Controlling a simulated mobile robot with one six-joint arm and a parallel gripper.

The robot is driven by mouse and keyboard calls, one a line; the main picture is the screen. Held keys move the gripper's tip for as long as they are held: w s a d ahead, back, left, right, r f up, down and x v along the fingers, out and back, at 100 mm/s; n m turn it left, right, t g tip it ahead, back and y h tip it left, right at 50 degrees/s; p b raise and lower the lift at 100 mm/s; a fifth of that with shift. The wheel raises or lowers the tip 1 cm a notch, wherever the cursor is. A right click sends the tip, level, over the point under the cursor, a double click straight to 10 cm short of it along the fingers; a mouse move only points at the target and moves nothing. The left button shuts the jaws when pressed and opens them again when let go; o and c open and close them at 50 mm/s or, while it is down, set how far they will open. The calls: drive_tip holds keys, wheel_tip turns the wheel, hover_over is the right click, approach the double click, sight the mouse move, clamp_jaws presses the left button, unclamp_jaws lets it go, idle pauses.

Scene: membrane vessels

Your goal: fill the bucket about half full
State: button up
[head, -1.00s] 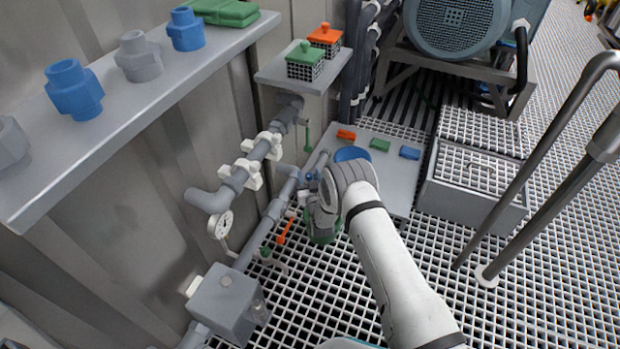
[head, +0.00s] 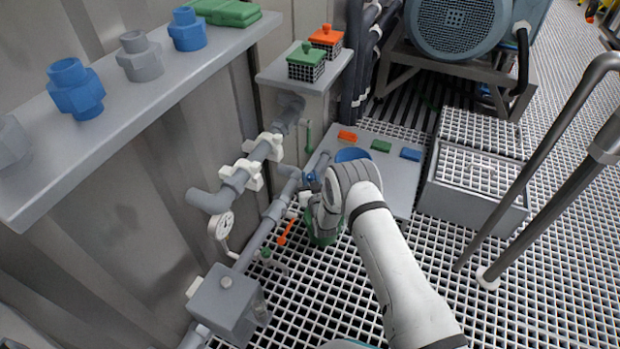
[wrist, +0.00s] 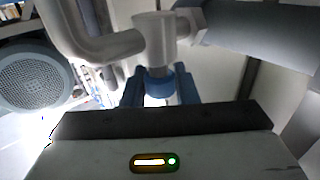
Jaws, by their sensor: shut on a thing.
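My gripper (wrist: 158,92) shows in the wrist view as two blue fingers shut on a blue tap knob (wrist: 158,80) on a grey pipe fitting. In the head view the blue knob (head: 311,178) is at the end of a pipe, just left of my wrist, and my fingers are mostly hidden. A green bucket-like vessel (head: 322,236) stands on the grating below, partly covered by my arm. A blue round vessel (head: 352,154) is behind my wrist on a grey plate. The inside of the green vessel is hidden, so its level cannot be told.
Grey pipes with a gauge (head: 221,226) and an orange lever (head: 285,232) run along the left wall. A grey box (head: 226,305) is at the front left. A large motor (head: 458,22), a step (head: 475,185) and a handrail (head: 545,165) stand right. The grating at right front is clear.

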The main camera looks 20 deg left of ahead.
drive_tip(key=n+g+y+b, duration=0.1)
drive_tip(key=y, duration=0.1)
drive_tip(key=n+g+y+b, duration=0.1)
drive_tip(key=n+g+y, duration=0.1)
drive_tip(key=shift+w+d+f+b, duration=0.15)
drive_tip(key=shift+f+b, duration=0.05)
drive_tip(key=shift+b, duration=0.1)
drive_tip(key=n+g+y+b, duration=0.3)
drive_tip(key=n+g, duration=0.1)
drive_tip(key=g, duration=0.1)
drive_tip(key=shift+r+n+g+y+b, duration=0.1)
drive_tip(key=shift+n+g+y+b, duration=0.4)
drive_tip(key=shift+n+g, duration=0.8)
drive_tip(key=shift+r+n+g+y+b, duration=0.1)
drive_tip(key=shift+n+g+y+b, duration=0.5)
drive_tip(key=shift+g, duration=1.2)
drive_tip(key=o, duration=0.9)
drive_tip(key=shift+o, duration=0.2)
drive_tip(key=d+p, duration=0.1)
drive_tip(key=d, duration=0.1)
drive_tip(key=d+p, duration=0.1)
drive_tip(key=d, duration=0.1)
drive_tip(key=d+p, duration=0.1)
drive_tip(key=d, duration=0.1)
drive_tip(key=shift+s+d+r, duration=0.1)
drive_tip(key=shift+s+d, duration=0.05)
drive_tip(key=shift+s, duration=0.1)
drive_tip(key=shift+d, duration=0.65)
